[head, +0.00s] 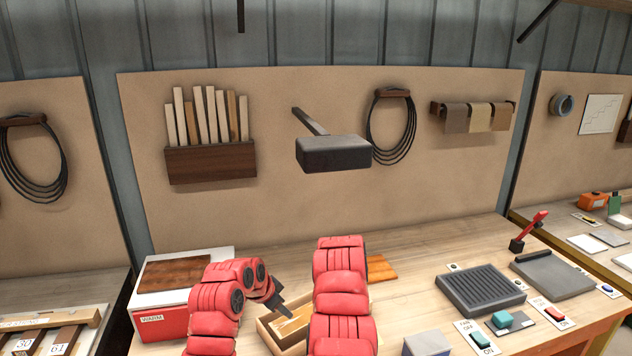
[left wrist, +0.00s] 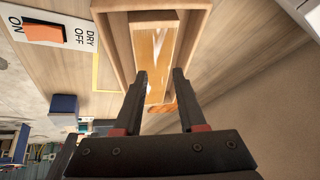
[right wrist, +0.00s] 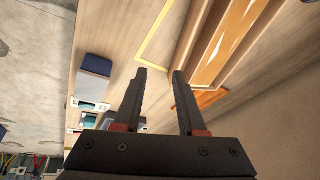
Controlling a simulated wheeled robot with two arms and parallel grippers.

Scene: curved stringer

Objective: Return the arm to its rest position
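My left arm is red and bends over the bench on the left in the head view. Its dark gripper (head: 274,298) is above a wooden tray (head: 268,338). In the left wrist view the left gripper (left wrist: 160,72) has its fingers apart, with the tray and a streaked wooden piece (left wrist: 152,55) in it beyond the tips. I see nothing gripped. My right arm (head: 341,290) is upright beside it, and its gripper is hidden in the head view. In the right wrist view the right gripper (right wrist: 160,72) has its fingers apart and empty, above the bench beside the tray.
A red-and-white box marked WARM (head: 165,320) stands left of the arms. A bluish block (head: 427,344), a ribbed dark plate (head: 480,290) and switches (head: 480,340) are to the right. An orange wooden piece (head: 381,269) lies behind the right arm.

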